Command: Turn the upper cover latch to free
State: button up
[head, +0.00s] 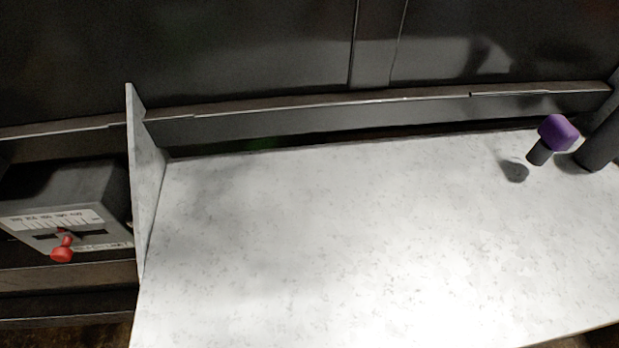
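I cannot pick out the upper cover latch with certainty. A purple knob (557,132) on a short dark stem is at the right, above the back right of the white speckled surface, tilted to the upper right. A dark round shadow shows on the surface to the lower left of the stem. A red-handled lever (62,252) sticks out of a slot in a grey box (75,192) at the far left. My gripper is not in view.
The white speckled surface (330,240) is broad and clear. A thin upright white panel (145,185) stands along its left edge, between it and the grey box. A dark rail (320,113) and dark glossy panels (200,50) run behind. A dark cylinder (602,142) is at the right edge.

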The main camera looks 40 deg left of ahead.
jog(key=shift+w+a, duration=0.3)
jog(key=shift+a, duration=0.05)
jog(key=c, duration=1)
